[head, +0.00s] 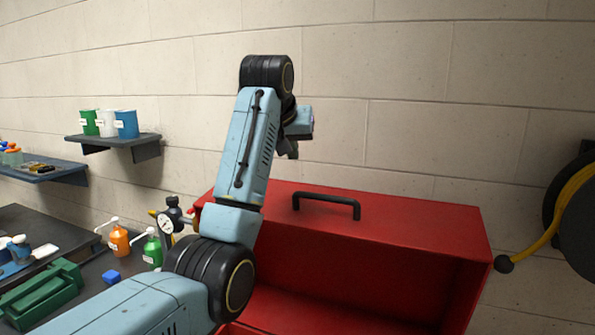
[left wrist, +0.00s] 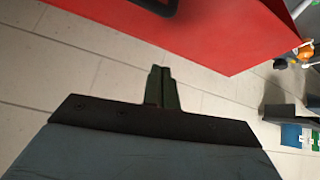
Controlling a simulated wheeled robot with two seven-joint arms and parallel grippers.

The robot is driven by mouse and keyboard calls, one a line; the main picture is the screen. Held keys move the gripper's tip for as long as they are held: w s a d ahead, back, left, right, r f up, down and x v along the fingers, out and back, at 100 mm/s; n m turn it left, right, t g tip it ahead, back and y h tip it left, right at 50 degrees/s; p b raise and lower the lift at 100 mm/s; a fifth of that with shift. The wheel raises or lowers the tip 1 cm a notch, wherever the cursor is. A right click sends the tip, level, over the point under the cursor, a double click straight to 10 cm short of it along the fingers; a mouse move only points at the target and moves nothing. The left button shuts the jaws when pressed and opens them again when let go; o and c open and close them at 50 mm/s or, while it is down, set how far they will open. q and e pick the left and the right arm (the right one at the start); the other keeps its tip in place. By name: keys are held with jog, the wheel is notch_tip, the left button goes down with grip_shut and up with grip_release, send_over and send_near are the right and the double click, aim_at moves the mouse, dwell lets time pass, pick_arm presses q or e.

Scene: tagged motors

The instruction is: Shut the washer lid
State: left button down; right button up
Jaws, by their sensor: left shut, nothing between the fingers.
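The red washer lid (head: 420,228) stands raised in the head view, its hollow inside facing me. A black bar handle (head: 327,200) sits on its upper face. In the left wrist view the lid shows as a red panel (left wrist: 225,35) at the top, with part of the dark handle (left wrist: 155,5) at the edge. My left gripper (head: 291,152) is shut and empty, behind and above the lid near the wall; its fingers also show in the left wrist view (left wrist: 161,85). They look apart from the lid. My arm hides the lid's left part. My right gripper is out of view.
A block wall (head: 420,100) stands close behind. A shelf with cups (head: 115,140) is at left. An orange bottle (head: 119,241), a green bottle (head: 152,252) and a gauge (head: 168,222) stand left of the washer. A hose reel (head: 573,210) hangs at right.

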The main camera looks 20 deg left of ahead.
aim_at(295, 193)
pick_arm(q)
jog(key=p+x, duration=0.2)
jog(key=x, duration=0.6)
jog(key=shift+w+a+f+p, duration=0.1)
jog(key=shift+w+f+p, duration=0.05)
jog(key=shift+f+p, duration=0.2)
jog(key=shift+f, duration=0.2)
jog(key=shift+s+d+f+p, duration=0.15)
jog(key=shift+s+f, duration=0.05)
jog(key=shift+s, duration=0.4)
jog(key=shift+s+d+f+p, duration=0.1)
jog(key=shift+s+f+p, duration=0.1)
jog(key=shift+s, duration=0.4)
jog(key=shift+s+d+f+p, duration=0.15)
jog(key=shift+s+f, duration=0.05)
jog(key=shift+s, duration=0.35)
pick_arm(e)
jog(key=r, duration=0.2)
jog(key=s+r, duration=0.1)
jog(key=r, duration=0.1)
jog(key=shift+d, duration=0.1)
pick_arm(q)
jog(key=shift+f, duration=0.15)
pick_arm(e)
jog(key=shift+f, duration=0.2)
